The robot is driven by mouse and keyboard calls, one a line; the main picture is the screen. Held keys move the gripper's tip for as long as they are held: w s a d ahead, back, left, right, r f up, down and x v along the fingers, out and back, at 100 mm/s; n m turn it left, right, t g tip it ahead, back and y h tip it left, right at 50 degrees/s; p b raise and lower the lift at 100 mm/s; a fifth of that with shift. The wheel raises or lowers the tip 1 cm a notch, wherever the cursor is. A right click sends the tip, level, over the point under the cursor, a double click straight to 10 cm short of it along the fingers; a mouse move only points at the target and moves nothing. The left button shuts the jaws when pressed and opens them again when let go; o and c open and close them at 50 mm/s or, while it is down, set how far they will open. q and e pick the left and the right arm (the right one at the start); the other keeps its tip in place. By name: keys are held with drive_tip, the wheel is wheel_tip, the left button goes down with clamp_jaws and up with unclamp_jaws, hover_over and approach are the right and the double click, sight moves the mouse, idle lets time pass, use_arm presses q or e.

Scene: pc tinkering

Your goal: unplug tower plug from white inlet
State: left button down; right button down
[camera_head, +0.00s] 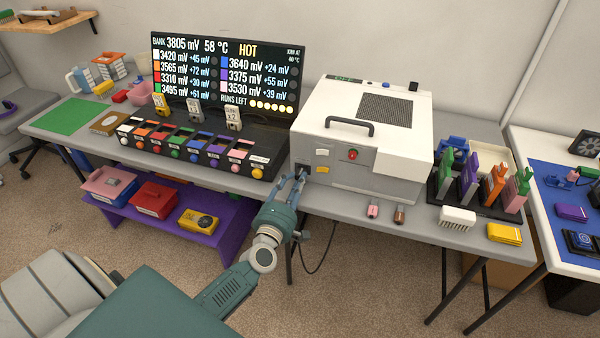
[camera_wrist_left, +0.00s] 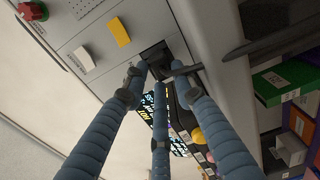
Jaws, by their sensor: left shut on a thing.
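The white tower case (camera_head: 365,125) stands on the grey table, its front panel facing me. My left gripper (camera_head: 293,180) reaches the lower left of that panel from below. In the left wrist view its three blue fingers (camera_wrist_left: 160,72) close around a dark plug (camera_wrist_left: 154,53) at the panel (camera_wrist_left: 95,28). The plug sits at a dark opening beside the yellow switch; the fingers hide much of it. I cannot tell how deep it is seated. The white inlet is not clearly visible behind plug and fingers. A black cable (camera_head: 328,247) hangs below the table edge. My right gripper is not in view.
The display (camera_head: 228,72) and a row of colored modules (camera_head: 190,150) stand left of the case. A black rack (camera_head: 475,200) with colored upright cards stands right. Two small plugs (camera_head: 373,209) lie on the front edge. A purple shelf (camera_head: 165,225) is below left.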

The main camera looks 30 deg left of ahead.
use_arm(q)
drive_tip(key=shift+s+d+f, duration=0.25)
drive_tip(key=shift+d+f, duration=0.05)
drive_tip(key=shift+d, duration=0.25)
drive_tip(key=shift+s, duration=0.15)
drive_tip(key=shift+p+v, duration=0.35)
drive_tip(key=shift+v, duration=0.55)
drive_tip(key=v, duration=0.2)
drive_tip(key=shift+s+r, duration=0.2)
drive_tip(key=shift+s, duration=0.2)
drive_tip(key=shift+a, duration=0.1)
